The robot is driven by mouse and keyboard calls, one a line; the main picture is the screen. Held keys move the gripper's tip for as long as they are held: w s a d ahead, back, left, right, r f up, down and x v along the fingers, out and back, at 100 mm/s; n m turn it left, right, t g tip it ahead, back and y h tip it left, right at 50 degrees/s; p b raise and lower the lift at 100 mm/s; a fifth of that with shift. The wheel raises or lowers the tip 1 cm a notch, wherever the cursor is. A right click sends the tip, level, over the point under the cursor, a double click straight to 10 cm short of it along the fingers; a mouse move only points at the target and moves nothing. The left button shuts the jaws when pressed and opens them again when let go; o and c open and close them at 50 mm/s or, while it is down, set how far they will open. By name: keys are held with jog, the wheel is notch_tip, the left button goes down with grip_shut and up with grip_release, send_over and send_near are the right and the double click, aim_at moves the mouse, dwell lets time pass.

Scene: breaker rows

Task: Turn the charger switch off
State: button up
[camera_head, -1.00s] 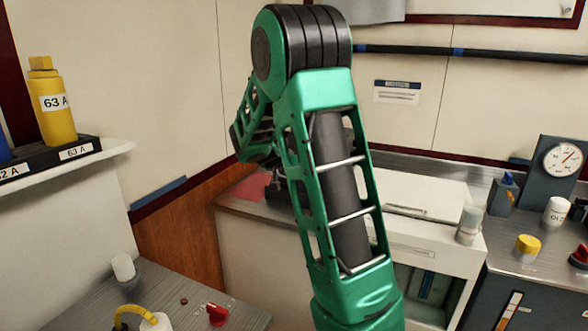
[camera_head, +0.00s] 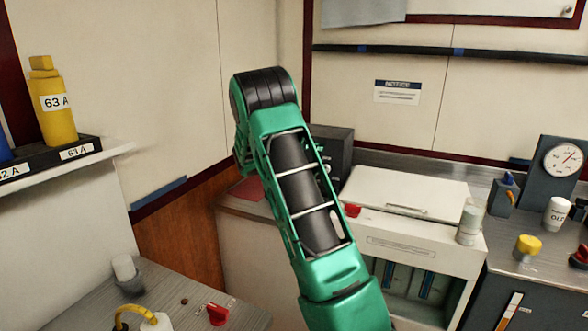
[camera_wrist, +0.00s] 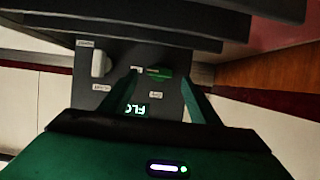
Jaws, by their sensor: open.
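In the wrist view a dark box (camera_wrist: 118,52) fills the middle, with a lit display (camera_wrist: 136,109) that reads roughly "FLO" and small labels too blurred to read. A white switch-like part (camera_wrist: 99,63) sits on its face, left of my gripper (camera_wrist: 160,77). A small green part (camera_wrist: 156,72) shows between my fingertips; I cannot tell whether they touch it. My gripper is open, its two green fingers apart at the box face. In the head view a dark box (camera_head: 330,143) stands behind my arm, partly hidden; my gripper is hidden there.
A white cabinet (camera_head: 410,187) stands right of the dark box, with a red knob (camera_head: 352,210) near it. A gauge (camera_head: 563,160) and a yellow knob (camera_head: 527,246) are at the right. A shelf (camera_head: 100,152) with a yellow bottle (camera_head: 54,106) juts out at the left.

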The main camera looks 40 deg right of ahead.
jog(key=shift+x, duration=1.1)
jog(key=c, duration=1.1)
jog(key=shift+o, duration=0.2)
